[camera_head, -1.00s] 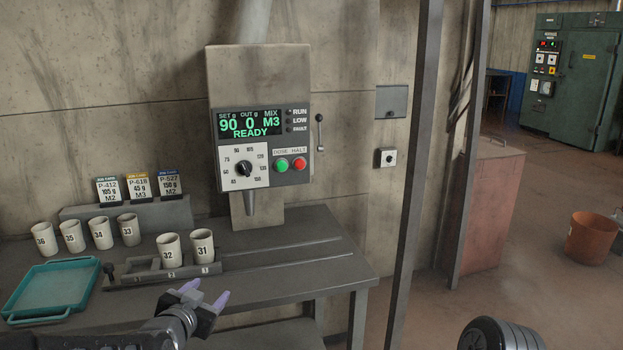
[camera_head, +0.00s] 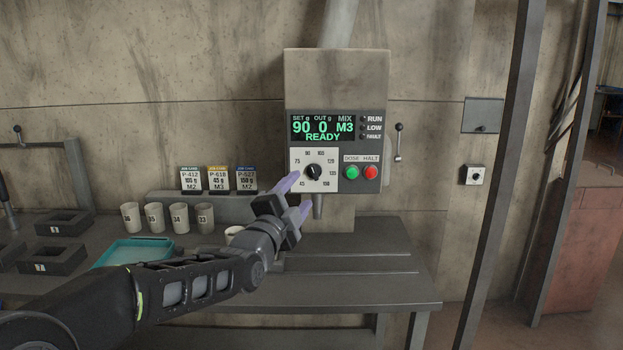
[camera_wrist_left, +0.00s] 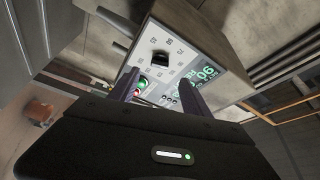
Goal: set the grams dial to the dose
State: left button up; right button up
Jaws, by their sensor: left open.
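The grams dial (camera_head: 313,171) is a black knob on a white scale plate, on the front of the grey dispenser (camera_head: 337,80). Its display (camera_head: 323,127) reads SET 90, OUT 0, MIX M3, READY. The dial also shows in the left wrist view (camera_wrist_left: 160,57), beyond the fingers. My left gripper (camera_head: 297,195) is open and empty, just below and left of the dial, apart from it as far as I can tell. The left wrist view shows its two purple fingers (camera_wrist_left: 158,92) pointing at the panel. Three job cards (camera_head: 218,180) stand on the ledge: P-412 105 g M2, P-618 45 g M3, P-527 150 g M2.
Green (camera_head: 352,172) and red (camera_head: 371,172) buttons sit right of the dial, and a nozzle (camera_head: 318,206) hangs below. Several numbered cups (camera_head: 154,217) and a teal tray (camera_head: 135,250) are on the bench at left. The bench's right part (camera_head: 370,262) is clear.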

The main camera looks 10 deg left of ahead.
aim_at(313, 175)
pick_arm(q)
jog(key=w, duration=0.2)
jog(key=w+p, duration=0.1)
jog(key=w, duration=0.2)
jog(key=w+d+r+p, duration=0.1)
jog(key=w, duration=0.1)
jog(key=shift+w, duration=0.35)
grip_shut()
dwell(0.3)
